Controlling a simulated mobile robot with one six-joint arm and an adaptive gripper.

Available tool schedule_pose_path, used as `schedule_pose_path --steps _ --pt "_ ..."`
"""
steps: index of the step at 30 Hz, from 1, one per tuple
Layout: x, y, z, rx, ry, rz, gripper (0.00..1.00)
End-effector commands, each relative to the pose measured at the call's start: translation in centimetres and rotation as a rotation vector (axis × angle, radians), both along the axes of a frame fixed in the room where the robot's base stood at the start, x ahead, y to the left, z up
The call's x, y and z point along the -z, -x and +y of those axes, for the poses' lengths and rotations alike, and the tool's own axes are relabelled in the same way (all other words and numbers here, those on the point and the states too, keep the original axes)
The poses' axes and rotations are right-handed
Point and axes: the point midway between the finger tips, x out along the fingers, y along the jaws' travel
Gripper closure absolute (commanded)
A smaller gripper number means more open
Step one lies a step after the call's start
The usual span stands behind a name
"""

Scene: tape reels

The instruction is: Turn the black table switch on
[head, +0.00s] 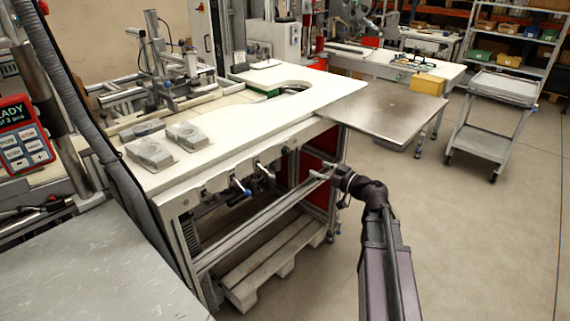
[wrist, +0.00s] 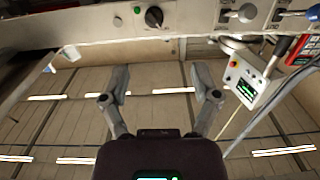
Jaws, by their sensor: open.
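The black table switch (wrist: 154,17) is a round dark knob with a small light mark, set on the pale front panel of the table at the top of the wrist view. My gripper (wrist: 160,80) is open and empty, its two fingers spread wide below the knob in the picture and apart from it. In the head view my gripper (head: 325,175) is beside the front of the white worktable (head: 225,160), near its right leg. I cannot make out the black switch in the head view.
A green button (wrist: 138,9) sits left of the switch. A white control box (wrist: 243,82) hangs at the right. In the head view, levers (head: 240,187) line the table front, a metal leaf (head: 385,108) juts out right, and a wooden pallet (head: 265,270) lies below.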

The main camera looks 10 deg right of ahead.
Motion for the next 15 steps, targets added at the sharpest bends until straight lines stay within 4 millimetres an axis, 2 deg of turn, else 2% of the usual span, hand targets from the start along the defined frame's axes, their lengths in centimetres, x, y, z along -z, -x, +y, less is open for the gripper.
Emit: schedule_pose_path --steps 4,15 --pt "0.21 -0.17 -0.64 0.016 -0.004 -0.027 0.21" --pt "0.08 -0.2 -0.62 0.017 -0.004 -0.029 0.21"
